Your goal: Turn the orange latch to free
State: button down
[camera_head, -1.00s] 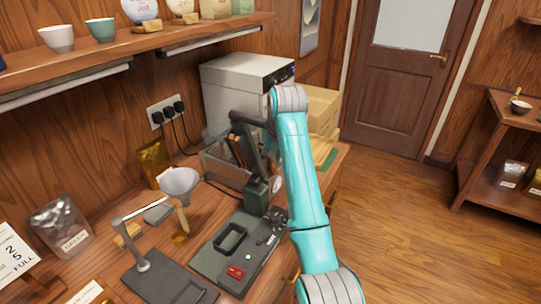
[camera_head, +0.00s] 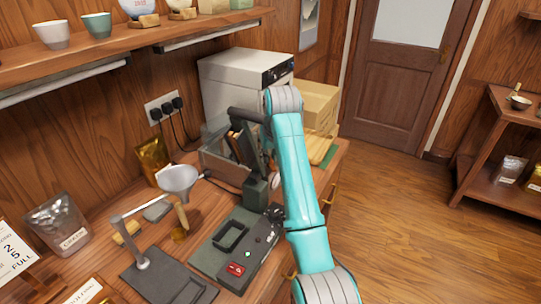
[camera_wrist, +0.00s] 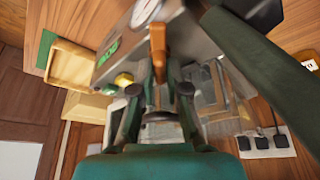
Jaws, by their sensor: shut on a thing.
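The orange latch (camera_wrist: 158,45) shows in the wrist view as a narrow upright bar on the grey press body (camera_wrist: 185,38), below a round white dial. My gripper (camera_wrist: 160,88) reaches up to it, one dark finger on each side, and is shut on the latch's lower end. The exact contact is partly hidden between the fingers. In the head view the dark press (camera_head: 256,192) stands on the counter behind my teal arm. The latch and my gripper are hidden there.
A thick dark press lever (camera_wrist: 245,60) slants close by on the right in the wrist view. A white machine (camera_head: 240,85) and cardboard box (camera_head: 316,105) stand behind. Open floor lies right.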

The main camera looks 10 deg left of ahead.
dwell(0.3)
jog(key=c, duration=1.2)
grip_release()
